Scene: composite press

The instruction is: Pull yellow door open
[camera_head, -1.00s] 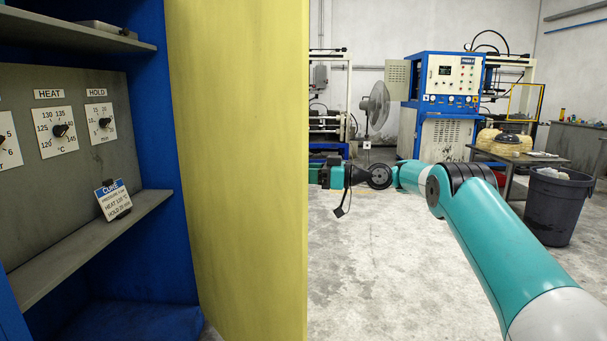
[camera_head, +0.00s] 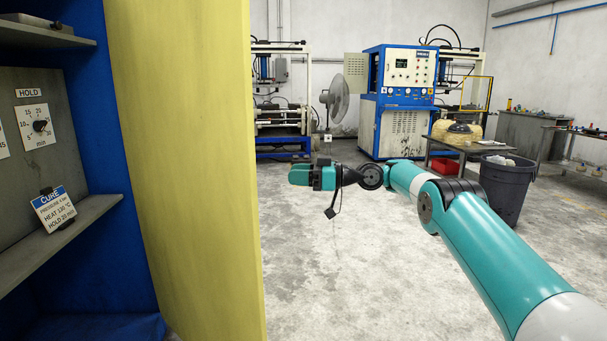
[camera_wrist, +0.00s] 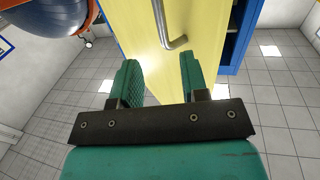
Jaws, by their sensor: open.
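The yellow door (camera_head: 190,170) stands swung open from the blue cabinet (camera_head: 92,120) in the head view. Its handle is hidden there. In the wrist view the yellow door (camera_wrist: 200,20) shows a grey metal bar handle (camera_wrist: 162,25) beyond the fingertips. My gripper (camera_head: 298,174) is to the right of the door's edge in the head view. In the wrist view my gripper (camera_wrist: 158,80) is open, with nothing between its fingers. The handle lies ahead of the fingers, apart from them.
Inside the cabinet are a dial panel and a CURE card (camera_head: 59,211) on a shelf. A blue press control cabinet (camera_head: 400,80), a fan (camera_head: 336,98), a table and a dark bin (camera_head: 507,185) stand behind. The concrete floor right of the door is clear.

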